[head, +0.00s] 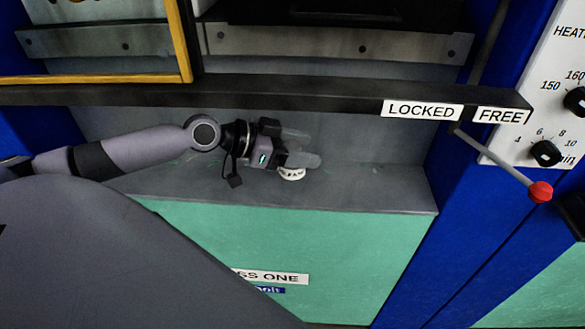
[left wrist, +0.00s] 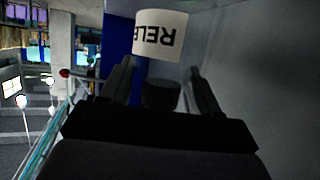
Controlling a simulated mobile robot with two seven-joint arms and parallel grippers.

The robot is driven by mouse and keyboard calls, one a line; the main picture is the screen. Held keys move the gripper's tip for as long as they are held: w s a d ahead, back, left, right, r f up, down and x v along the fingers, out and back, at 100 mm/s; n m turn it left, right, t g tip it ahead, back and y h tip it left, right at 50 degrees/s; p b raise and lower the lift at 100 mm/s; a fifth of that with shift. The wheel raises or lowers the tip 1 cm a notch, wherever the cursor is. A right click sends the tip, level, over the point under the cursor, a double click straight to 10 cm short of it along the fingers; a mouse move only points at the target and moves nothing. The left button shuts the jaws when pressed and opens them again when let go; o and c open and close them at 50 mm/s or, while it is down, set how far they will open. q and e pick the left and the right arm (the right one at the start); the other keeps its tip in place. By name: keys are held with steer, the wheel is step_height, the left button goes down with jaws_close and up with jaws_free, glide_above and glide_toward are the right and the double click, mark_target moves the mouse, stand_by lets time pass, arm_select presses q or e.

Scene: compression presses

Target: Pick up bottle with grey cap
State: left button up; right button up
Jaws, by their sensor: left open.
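The bottle is small, with a white label (head: 292,174) showing part of a word, on the grey ledge in the head view. My left gripper (head: 311,148) covers its upper part there. In the left wrist view the white label (left wrist: 160,36) reads "RELE" upside down, and the dark grey cap (left wrist: 160,94) is nearer the camera. My left gripper (left wrist: 160,68) is open, with one finger on each side of the cap and a visible gap on both sides. My right gripper is not in view.
The ledge (head: 385,190) is clear to the right of the bottle. A dark bar (head: 300,97) labelled LOCKED and FREE crosses above my arm. A red-knobbed lever (head: 540,191) and a panel with dials (head: 548,90) are at the right.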

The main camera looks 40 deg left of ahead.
arm_select(q)
jaws_close()
steer(key=shift+r, duration=0.1)
